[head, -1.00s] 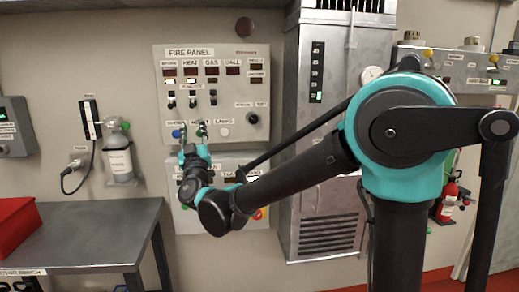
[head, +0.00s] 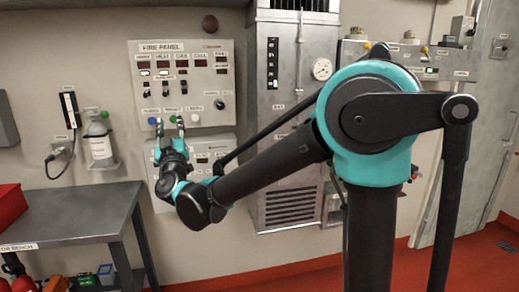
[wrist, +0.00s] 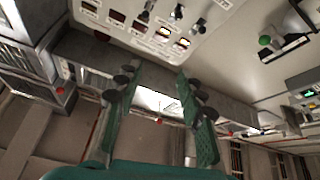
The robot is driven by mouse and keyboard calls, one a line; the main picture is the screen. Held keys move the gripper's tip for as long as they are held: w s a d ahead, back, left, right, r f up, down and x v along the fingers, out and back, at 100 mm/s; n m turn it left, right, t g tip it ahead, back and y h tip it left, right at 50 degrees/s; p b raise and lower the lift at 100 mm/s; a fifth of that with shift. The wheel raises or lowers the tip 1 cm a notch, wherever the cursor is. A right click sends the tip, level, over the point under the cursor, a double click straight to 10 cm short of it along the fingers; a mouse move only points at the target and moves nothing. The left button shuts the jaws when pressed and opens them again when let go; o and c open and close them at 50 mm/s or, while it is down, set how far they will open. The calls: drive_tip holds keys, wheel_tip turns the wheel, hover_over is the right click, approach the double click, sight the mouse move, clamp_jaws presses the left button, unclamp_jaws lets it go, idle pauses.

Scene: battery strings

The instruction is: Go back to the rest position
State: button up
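My gripper (head: 168,127) is in front of the lower edge of the fire panel (head: 212,105) in the head view, its two fingers pointing up and apart. In the wrist view my gripper (wrist: 150,85) shows its two green fingers spread with nothing between them. The fire panel (wrist: 140,40) is upper centre there, beyond the fingertips. In the head view a blue button (head: 152,121) is just left of the fingertips, and a white button (head: 196,117) is to their right. Whether the fingers touch the panel cannot be told.
A second panel (head: 226,143) hangs below the fire panel, partly behind my arm. A grey metal cabinet (head: 290,215) stands to the right. A bench (head: 75,215) with a red bin (head: 10,205) is at left. A bottle (head: 100,143) hangs on the wall.

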drive_tip(key=w+d+f+m+g+h, duration=0.1)
drive_tip(key=w+d+f+m+h, duration=0.15)
drive_tip(key=d, duration=0.45)
drive_tip(key=w+d+f+m+g+h, duration=0.1)
drive_tip(key=w+d+f+h, duration=0.2)
drive_tip(key=d, duration=0.4)
drive_tip(key=w+d+f+m+g+h, duration=0.1)
drive_tip(key=w+d+f+m+h, duration=0.15)
drive_tip(key=d+h, duration=0.35)
drive_tip(key=s+d+f+m+g+h, duration=0.1)
drive_tip(key=s+d+f+g, duration=0.15)
drive_tip(key=d+f, duration=0.55)
drive_tip(key=s+d+f+m+g+h, duration=0.1)
drive_tip(key=d+f+g, duration=0.35)
drive_tip(key=d, duration=0.75)
drive_tip(key=s+d+f+g+y, duration=0.1)
drive_tip(key=s+d+f+g, duration=0.2)
drive_tip(key=s+d+f, duration=0.3)
drive_tip(key=s+d+f+g+y, duration=0.1)
drive_tip(key=s+d+f+g, duration=0.25)
drive_tip(key=s+f, duration=0.4)
drive_tip(key=s+a+f+g+y, duration=0.1)
drive_tip(key=s+f+y, duration=0.3)
drive_tip(key=s+f, duration=0.4)
drive_tip(key=shift+s+a+n+g, duration=0.3)
drive_tip(key=shift+s+a+g, duration=0.05)
drive_tip(key=shift+s+a, duration=0.55)
drive_tip(key=shift+o, duration=0.3)
